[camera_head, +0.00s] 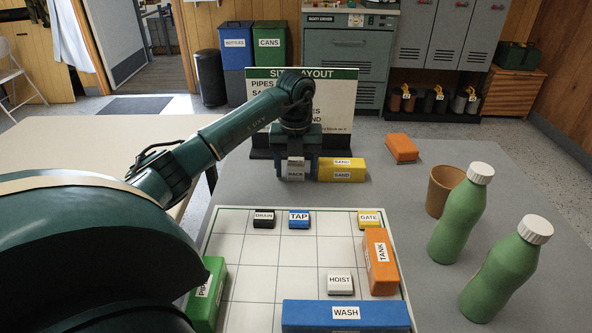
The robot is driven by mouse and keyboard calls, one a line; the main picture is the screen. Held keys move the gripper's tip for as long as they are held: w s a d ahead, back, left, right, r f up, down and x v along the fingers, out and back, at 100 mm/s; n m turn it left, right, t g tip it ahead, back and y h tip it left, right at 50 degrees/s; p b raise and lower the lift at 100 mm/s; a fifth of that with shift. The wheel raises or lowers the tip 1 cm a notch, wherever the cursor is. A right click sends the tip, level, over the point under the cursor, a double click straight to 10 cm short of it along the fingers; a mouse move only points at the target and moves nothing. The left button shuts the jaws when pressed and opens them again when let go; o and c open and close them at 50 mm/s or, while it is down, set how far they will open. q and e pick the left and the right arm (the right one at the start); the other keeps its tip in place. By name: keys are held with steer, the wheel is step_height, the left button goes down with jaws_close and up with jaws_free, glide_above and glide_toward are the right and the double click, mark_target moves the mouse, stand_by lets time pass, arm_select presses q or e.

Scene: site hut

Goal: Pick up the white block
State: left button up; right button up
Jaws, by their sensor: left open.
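A small white or pale grey block labelled RACK (296,171) stands on the grey table beyond the grid board. My left gripper (298,168) is open and points down at this block, which shows between its fingers; I cannot tell whether they touch it. Another small white block, labelled HOIST (340,284), lies on the white grid board (262,260), well nearer to me and clear of the gripper. My right gripper is not in view.
A yellow SAND block (341,170) is close right of the gripper, and a sign (335,92) stands behind. DRAIN, TAP, GATE, TANK, PIPES and WASH blocks lie on the board. An orange block (401,148), brown cup (443,190) and two green bottles (462,213) stand right.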

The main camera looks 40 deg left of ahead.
arm_select(q)
steer(key=c, duration=1.1)
steer(key=shift+r, duration=0.1)
